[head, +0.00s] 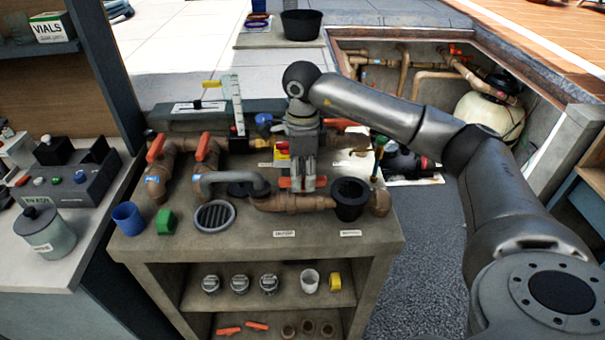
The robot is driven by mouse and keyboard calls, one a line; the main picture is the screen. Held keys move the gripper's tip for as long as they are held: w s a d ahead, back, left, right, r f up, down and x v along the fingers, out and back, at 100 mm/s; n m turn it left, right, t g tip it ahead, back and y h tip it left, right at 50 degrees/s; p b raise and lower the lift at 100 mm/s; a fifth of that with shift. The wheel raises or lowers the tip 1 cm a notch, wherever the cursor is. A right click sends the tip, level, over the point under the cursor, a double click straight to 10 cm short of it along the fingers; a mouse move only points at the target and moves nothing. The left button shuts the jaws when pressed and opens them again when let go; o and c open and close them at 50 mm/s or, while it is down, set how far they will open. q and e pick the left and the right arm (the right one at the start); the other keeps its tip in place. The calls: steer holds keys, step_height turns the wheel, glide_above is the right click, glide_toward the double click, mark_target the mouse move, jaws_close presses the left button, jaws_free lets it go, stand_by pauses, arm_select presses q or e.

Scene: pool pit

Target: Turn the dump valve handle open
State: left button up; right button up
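An orange handle (287,183) lies crosswise above a brown pipe (284,203) at the front of the bench; it appears to be the dump valve handle, though the label text is too small to read surely. My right arm reaches in from the right, and my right gripper (303,184) points down right over this handle. Its fingers overlap the middle of the handle, hiding that part. I cannot tell whether they grip it or only stand around it. My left gripper is not in view.
Other orange handles (155,147) (203,147) stand on pipes at the left. A grey hose (232,181) and a black cup (349,198) flank the handle. A blue cup (128,218) and a green piece (166,221) sit at the bench's front left.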

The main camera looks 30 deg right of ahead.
mark_target(303, 178)
step_height(303, 178, up, 12)
stand_by(0.7)
stand_by(0.4)
